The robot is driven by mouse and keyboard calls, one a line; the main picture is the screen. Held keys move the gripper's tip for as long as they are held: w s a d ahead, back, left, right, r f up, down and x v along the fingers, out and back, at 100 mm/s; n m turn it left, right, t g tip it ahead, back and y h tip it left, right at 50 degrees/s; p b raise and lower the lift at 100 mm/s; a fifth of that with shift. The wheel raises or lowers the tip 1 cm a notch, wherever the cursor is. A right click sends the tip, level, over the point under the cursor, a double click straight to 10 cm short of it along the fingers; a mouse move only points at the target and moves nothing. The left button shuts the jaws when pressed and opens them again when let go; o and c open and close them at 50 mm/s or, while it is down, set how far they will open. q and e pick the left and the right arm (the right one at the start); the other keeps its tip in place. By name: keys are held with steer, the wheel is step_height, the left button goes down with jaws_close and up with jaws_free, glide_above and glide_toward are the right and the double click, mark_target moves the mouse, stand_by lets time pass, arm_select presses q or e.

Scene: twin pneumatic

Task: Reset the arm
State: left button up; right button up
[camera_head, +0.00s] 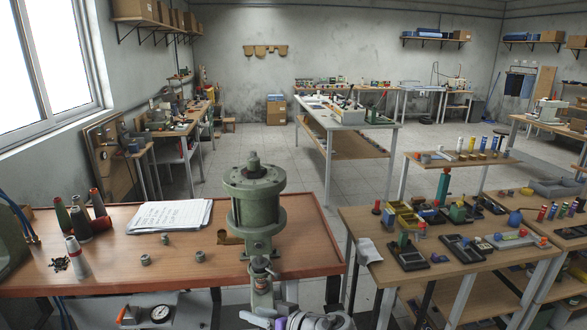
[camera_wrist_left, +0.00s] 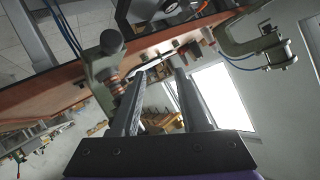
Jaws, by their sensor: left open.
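My left gripper (camera_wrist_left: 161,75) is open in the left wrist view, its two long dark fingers apart with nothing between them. Its purple and grey parts show at the bottom edge of the head view, just in front of the wooden workbench (camera_head: 90,279); the fingers are hard to make out there. The green cylindrical press (camera_head: 256,205) stands upright on the bench, just beyond these parts. My right gripper is in neither view.
Papers (camera_head: 170,216), several small metal pieces and green, red and white cone-topped bottles (camera_head: 78,250) are on the bench. A pressure gauge (camera_head: 159,314) sits below its front edge. A crowded parts table (camera_head: 388,275) stands at right, with a gap between.

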arm_select(q)
steer(key=s+a+f+m+g+h, duration=0.2)
steer(key=s+a+h, duration=0.1)
steer(key=s+a, duration=0.35)
steer(key=s+a+f+m+h, duration=0.1)
steer(key=s+f+h, duration=0.2)
steer(key=s, duration=0.6)
steer(key=s+a+f+m+h, duration=0.2)
steer(key=s+f+h, duration=0.2)
steer(key=s, duration=0.6)
steer(key=shift+f+g+h+p, duration=0.15)
steer(key=shift+g+h+p, duration=0.15)
steer(key=shift+h+p, duration=0.1)
